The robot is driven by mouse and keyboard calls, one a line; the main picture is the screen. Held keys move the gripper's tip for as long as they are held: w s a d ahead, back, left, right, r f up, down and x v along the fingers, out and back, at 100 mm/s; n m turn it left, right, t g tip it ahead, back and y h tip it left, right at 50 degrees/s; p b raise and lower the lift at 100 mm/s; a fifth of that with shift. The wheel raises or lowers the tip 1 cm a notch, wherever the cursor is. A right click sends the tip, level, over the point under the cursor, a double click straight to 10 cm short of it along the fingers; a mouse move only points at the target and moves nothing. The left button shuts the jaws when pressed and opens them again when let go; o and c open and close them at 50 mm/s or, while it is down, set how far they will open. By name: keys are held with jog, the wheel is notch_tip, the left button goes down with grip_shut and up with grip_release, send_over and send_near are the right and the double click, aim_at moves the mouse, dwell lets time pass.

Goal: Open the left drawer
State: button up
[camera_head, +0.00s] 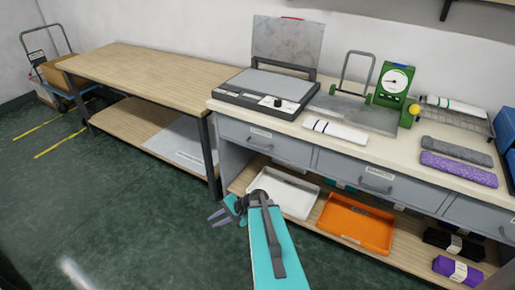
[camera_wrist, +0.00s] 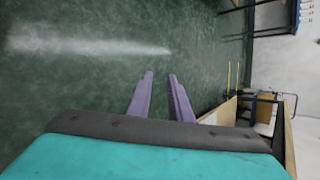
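The left drawer (camera_head: 291,151) is a grey front under the pale worktop, with a dark bar handle (camera_head: 259,144) and a white label above it. It looks shut and flush with the drawer beside it. My gripper (camera_head: 216,218) is in front of the bench, lower and to the left of the drawer, apart from the handle. In the wrist view its two purple fingers (camera_wrist: 160,75) stand apart with nothing between them. That view shows mostly green floor, and the drawer is not in it.
A middle drawer (camera_head: 368,179) is to the right. A white tray (camera_head: 287,195) and an orange tray (camera_head: 357,224) sit on the lower shelf. A wooden table (camera_head: 150,68) adjoins on the left. The green floor (camera_head: 120,215) in front is clear.

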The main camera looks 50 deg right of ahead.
jog(key=d+r+m+t+h, duration=0.25)
jog(key=d+r, duration=0.25)
jog(key=d, duration=0.4)
jog(key=d+r+m+t+h, duration=0.1)
jog(key=d+r+m+t, duration=0.3)
jog(key=d, duration=0.5)
jog(key=m+t+h+b, duration=0.1)
jog(key=m+t+h, duration=0.1)
jog(key=m+h, duration=0.15)
send_near(260, 147)
jog(key=shift+s+a+r, duration=0.1)
jog(key=shift+s+r, duration=0.1)
jog(key=shift+s, duration=0.2)
jog(key=shift+s+a+r, duration=0.15)
jog(key=shift+s, duration=0.3)
jog(key=shift+w, duration=0.1)
jog(key=shift+w+d+f+p, duration=0.25)
jog(key=shift+w+f, duration=0.25)
jog(key=shift+w, duration=1.7)
jog(key=shift+w+d+f+p, duration=0.25)
jog(key=shift+w+f, duration=0.25)
jog(key=shift+w, duration=1.7)
jog(key=shift+w+d+f+p, duration=0.2)
jog(key=shift+w+f, duration=0.3)
jog(key=shift+w, duration=1.7)
grip_shut()
